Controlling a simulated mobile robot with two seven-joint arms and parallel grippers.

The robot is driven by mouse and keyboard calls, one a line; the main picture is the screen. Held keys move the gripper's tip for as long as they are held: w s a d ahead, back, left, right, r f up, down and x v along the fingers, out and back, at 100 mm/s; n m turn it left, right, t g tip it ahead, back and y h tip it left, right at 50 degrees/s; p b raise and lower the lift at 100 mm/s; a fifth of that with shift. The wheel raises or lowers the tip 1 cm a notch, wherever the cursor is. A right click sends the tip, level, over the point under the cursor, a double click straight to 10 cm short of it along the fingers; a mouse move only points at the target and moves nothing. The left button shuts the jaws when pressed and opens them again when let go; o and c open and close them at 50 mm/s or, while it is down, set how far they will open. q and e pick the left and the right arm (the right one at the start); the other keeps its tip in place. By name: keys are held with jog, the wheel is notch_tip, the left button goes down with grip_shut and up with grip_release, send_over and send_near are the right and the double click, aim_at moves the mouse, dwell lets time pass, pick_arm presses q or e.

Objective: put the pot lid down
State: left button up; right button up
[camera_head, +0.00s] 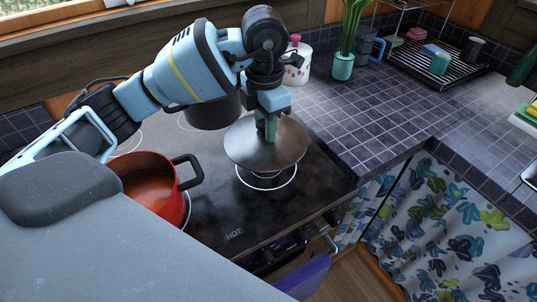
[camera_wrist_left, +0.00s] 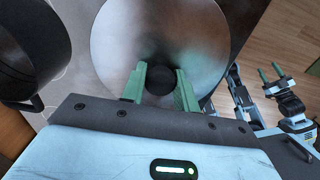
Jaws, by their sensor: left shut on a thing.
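The pot lid (camera_head: 240,150) is a round grey metal disc over the front right burner ring of the black stove (camera_head: 225,215). It looks roughly level; the gap beneath it is hard to judge. My left gripper (camera_head: 267,132) is above the lid, shut on its knob. In the left wrist view the black knob (camera_wrist_left: 160,80) sits between the green fingers, with the shiny lid (camera_wrist_left: 165,28) behind. My right gripper (camera_wrist_left: 271,72) shows small at the right of that view, its green fingers apart and empty.
A red pot (camera_head: 160,183) stands on the stove left of the lid. A dark pot (camera_head: 213,112) stands behind. A white canister (camera_head: 297,63), a green plant pot (camera_head: 342,66) and a dish rack (camera_head: 445,68) are on the tiled counter. Counter right of the stove is clear.

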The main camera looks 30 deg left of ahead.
pick_arm(q)
jog(key=shift+w+f, duration=0.1)
jog(key=shift+f, duration=3.75)
jog(key=shift+f, duration=0.15)
jog(key=o, duration=1.1)
notch_tip(320, 180, up, 12)
jog(key=shift+r+p, duration=0.15)
jog(key=shift+p, duration=0.15)
